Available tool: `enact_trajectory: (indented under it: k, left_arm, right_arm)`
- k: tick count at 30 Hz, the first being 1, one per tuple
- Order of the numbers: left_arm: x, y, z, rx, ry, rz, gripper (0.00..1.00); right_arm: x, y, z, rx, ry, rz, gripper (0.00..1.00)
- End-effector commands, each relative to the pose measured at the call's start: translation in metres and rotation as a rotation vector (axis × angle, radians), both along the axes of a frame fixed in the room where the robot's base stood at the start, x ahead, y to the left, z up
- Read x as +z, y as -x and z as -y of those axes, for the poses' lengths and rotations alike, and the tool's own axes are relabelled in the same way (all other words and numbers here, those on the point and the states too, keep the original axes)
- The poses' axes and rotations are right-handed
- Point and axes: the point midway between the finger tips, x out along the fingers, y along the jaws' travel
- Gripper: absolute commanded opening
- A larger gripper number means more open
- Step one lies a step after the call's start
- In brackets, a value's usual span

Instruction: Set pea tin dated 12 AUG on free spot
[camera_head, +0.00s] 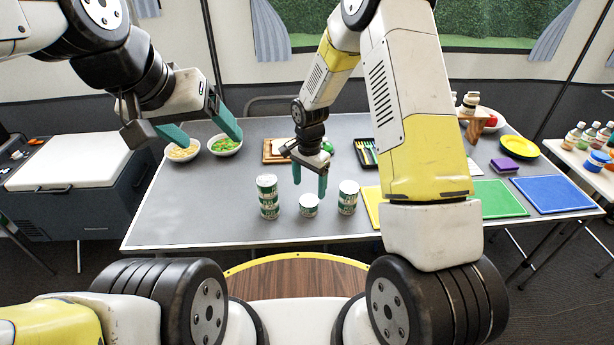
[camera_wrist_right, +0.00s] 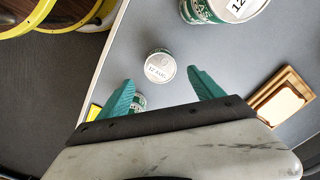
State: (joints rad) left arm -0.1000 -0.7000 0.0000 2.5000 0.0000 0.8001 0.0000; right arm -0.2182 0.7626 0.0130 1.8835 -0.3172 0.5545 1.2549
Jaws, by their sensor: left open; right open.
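A short green-and-white tin (camera_head: 309,205) stands alone near the table's front. In the right wrist view its lid (camera_wrist_right: 160,66) appears to read 12 AUG. To its left is a taller stack of pea tins (camera_head: 268,197); its top label (camera_wrist_right: 236,7) starts with "12" and is cut off by the frame. To its right is another stack of tins (camera_head: 348,197), mostly hidden by my finger in the wrist view (camera_wrist_right: 138,102). My right gripper (camera_head: 309,183) is open and empty above the short tin. My left gripper (camera_head: 205,124) is open and empty, high over the table's left part.
Bowls of pasta (camera_head: 182,149) and of vegetables (camera_head: 225,144) stand at the back left. A wooden board (camera_head: 277,152) and a cutlery tray (camera_head: 367,152) lie behind the tins. Green (camera_head: 497,199) and blue (camera_head: 553,193) mats lie right. The table's left front (camera_head: 190,215) is clear.

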Motion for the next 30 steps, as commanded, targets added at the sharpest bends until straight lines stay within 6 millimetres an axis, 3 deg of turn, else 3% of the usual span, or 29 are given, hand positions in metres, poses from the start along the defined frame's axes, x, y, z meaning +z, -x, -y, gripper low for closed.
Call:
enact_trajectory:
  k: [3,11,14,17,24,30]
  left_arm:
    - [0.000,0.000,0.000,0.000,0.000,0.000,0.77]
    - [0.000,0.000,0.000,0.000,0.000,0.000,0.77]
    - [0.000,0.000,0.000,0.000,0.000,0.000,0.77]
    - [0.000,0.000,0.000,0.000,0.000,0.000,0.77]
    - [0.000,0.000,0.000,0.000,0.000,0.000,0.77]
    - [0.000,0.000,0.000,0.000,0.000,0.000,0.77]
  right_arm:
    - [0.024,-0.001,-0.001,0.000,-0.002,0.003,0.76]
    - [0.053,0.000,0.001,0.005,-0.002,0.005,0.76]
    - [0.076,0.002,0.007,0.031,-0.012,0.028,0.76]
    - [0.118,0.010,0.020,0.089,-0.029,0.073,0.76]
    - [0.228,0.063,0.058,0.296,-0.058,0.225,0.76]
    - [0.291,0.127,0.083,0.477,-0.052,0.363,0.76]
